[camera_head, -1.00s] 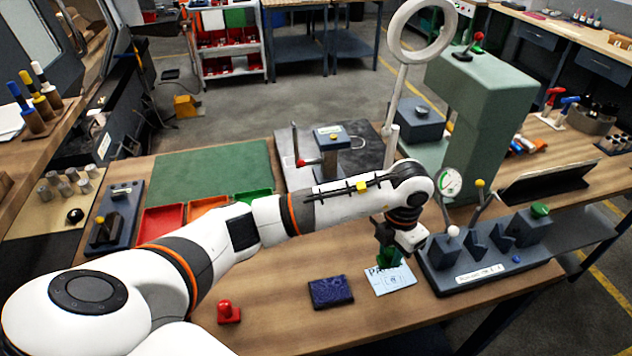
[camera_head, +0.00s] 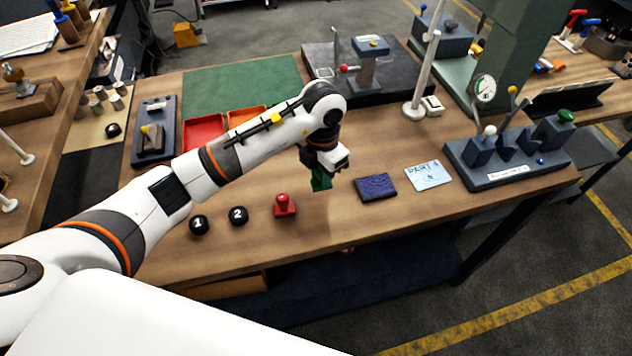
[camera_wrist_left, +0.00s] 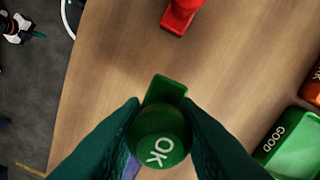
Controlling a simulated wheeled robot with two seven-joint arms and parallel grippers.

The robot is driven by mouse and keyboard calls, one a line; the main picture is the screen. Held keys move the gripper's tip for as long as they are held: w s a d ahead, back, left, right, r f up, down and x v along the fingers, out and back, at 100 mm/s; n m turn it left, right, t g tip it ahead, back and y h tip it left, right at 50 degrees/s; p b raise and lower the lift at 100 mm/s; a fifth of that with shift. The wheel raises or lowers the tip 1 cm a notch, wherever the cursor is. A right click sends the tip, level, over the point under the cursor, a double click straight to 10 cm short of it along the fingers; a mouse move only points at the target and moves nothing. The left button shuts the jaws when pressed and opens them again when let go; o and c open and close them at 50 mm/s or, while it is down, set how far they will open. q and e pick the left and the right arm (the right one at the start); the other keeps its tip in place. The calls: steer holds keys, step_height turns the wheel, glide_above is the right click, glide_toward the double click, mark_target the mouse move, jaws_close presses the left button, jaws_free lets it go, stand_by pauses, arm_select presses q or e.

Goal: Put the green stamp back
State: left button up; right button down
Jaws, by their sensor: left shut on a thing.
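The green stamp, a round knob marked OK (camera_wrist_left: 163,148) on a green block, is held between the dark green fingers of my left gripper (camera_wrist_left: 163,135). In the head view the left gripper (camera_head: 320,180) is over the table, between the red stamp and the blue ink pad. The stamp is hard to tell from the fingers there. The red stamp (camera_head: 285,205) stands on the table to the left of the gripper and shows at the top of the wrist view (camera_wrist_left: 183,12). A white and teal gripper (camera_wrist_left: 22,30), seemingly my right one, is small in the wrist view's top left corner.
The blue ink pad (camera_head: 376,188) and a printed card (camera_head: 428,175) lie to the right. Black balls marked 1 (camera_head: 198,225) and 2 (camera_head: 238,215) are left of the red stamp. A green GOOD tray (camera_wrist_left: 290,145) is at the wrist view's right. Bare wood surrounds the red stamp.

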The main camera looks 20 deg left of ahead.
mark_target(321, 181)
arm_select(q)
step_height(321, 181, down, 4)
steer(key=shift+f+p, duration=0.2)
steer(key=shift+p, duration=0.45)
steer(key=shift+f, duration=0.15)
steer(key=shift+f+b, duration=0.2)
steer(key=shift+b, duration=0.1)
steer(key=o, duration=0.8)
steer(key=shift+r, duration=0.1)
steer(key=shift+r+p, duration=0.2)
steer(key=shift+p, duration=0.1)
steer(key=shift+r+b, duration=0.25)
steer(key=shift+b, duration=0.05)
step_height(321, 181, up, 10)
steer(key=b, duration=0.3)
steer(key=shift+r+b, duration=0.25)
steer(key=shift+b, duration=0.05)
steer(key=shift+r, duration=0.5)
